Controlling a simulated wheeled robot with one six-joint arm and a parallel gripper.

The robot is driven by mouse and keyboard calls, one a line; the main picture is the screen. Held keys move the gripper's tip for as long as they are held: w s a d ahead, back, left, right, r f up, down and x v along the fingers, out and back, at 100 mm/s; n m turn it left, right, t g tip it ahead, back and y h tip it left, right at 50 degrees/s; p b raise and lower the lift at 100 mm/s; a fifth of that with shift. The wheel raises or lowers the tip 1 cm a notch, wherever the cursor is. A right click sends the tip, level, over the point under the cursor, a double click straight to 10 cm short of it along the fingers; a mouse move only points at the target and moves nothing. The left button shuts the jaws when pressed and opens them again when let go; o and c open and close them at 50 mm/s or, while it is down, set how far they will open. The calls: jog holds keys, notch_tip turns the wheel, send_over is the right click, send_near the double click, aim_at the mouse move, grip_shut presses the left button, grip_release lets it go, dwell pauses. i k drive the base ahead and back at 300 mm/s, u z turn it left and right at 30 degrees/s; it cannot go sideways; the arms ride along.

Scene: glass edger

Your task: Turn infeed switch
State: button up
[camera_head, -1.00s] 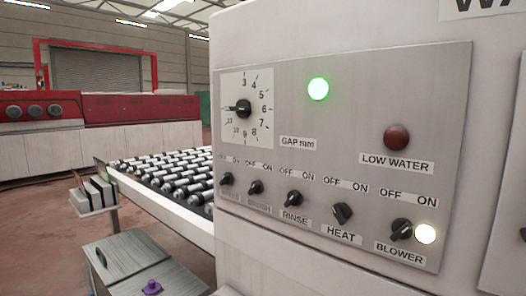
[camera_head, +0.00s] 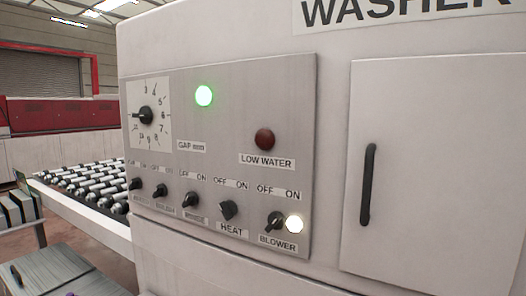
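The silver control panel (camera_head: 235,135) on the washer carries a row of black rotary switches below a gap dial (camera_head: 145,115). No label reading infeed can be made out. The leftmost switch (camera_head: 136,184) and the second switch (camera_head: 160,189) have labels too small to read now. To their right are the rinse switch (camera_head: 191,200), the heat switch (camera_head: 228,209) and the blower switch (camera_head: 274,222). A white lamp (camera_head: 294,224) beside the blower switch is lit. My gripper is not in view.
A green lamp (camera_head: 204,96) is lit; the red low-water lamp (camera_head: 264,139) looks dark. A washer door (camera_head: 430,170) with a black handle (camera_head: 368,185) is at right. A roller conveyor (camera_head: 92,188) runs in from the left. A grey-topped box (camera_head: 65,270) stands at lower left.

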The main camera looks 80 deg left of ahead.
aim_at(136, 183)
jog(key=i, duration=0.9)
jog(key=u, duration=3.35)
jog(key=i, duration=0.5)
jog(key=k, duration=1)
jog(key=u, duration=1.55)
jog(key=i, duration=0.85)
